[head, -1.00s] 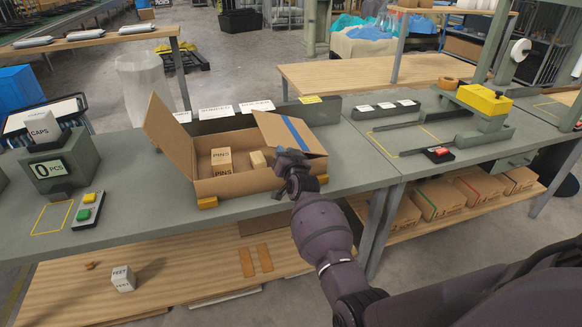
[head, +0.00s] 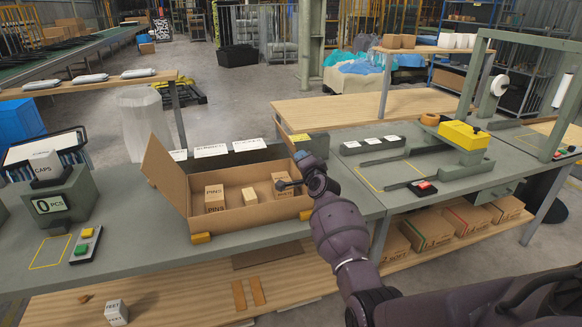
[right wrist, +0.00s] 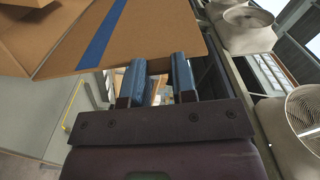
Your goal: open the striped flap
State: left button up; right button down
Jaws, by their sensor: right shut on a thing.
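An open-topped cardboard box (head: 245,218) stands on the grey workbench. Its plain left flap (head: 165,168) leans outward. The striped flap (head: 283,140) stands up at the box's right end, seen almost edge-on in the head view. Its blue stripe (right wrist: 105,36) shows in the right wrist view. My right gripper (head: 290,184) is at the box's right end and also shows in the right wrist view (right wrist: 159,63). It is shut on the striped flap's edge. My left gripper is out of view.
Inside the box are small cartons, including one marked PINS (head: 214,198). Yellow blocks (head: 201,238) sit at the box's front corners. A CAPS carton (head: 46,166) is on a counter scale at left. Right of the box are a low dark stand (head: 373,144) and a yellow-topped device (head: 463,134).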

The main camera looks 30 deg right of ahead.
jog(key=s+d+m+b, duration=0.3)
jog(key=d+m, duration=0.6)
jog(key=d, duration=0.4)
jog(key=shift+f, duration=0.25)
jog(key=c, duration=0.9)
grip_release()
jog(key=shift+s, duration=0.1)
jog(key=shift+s, duration=0.1)
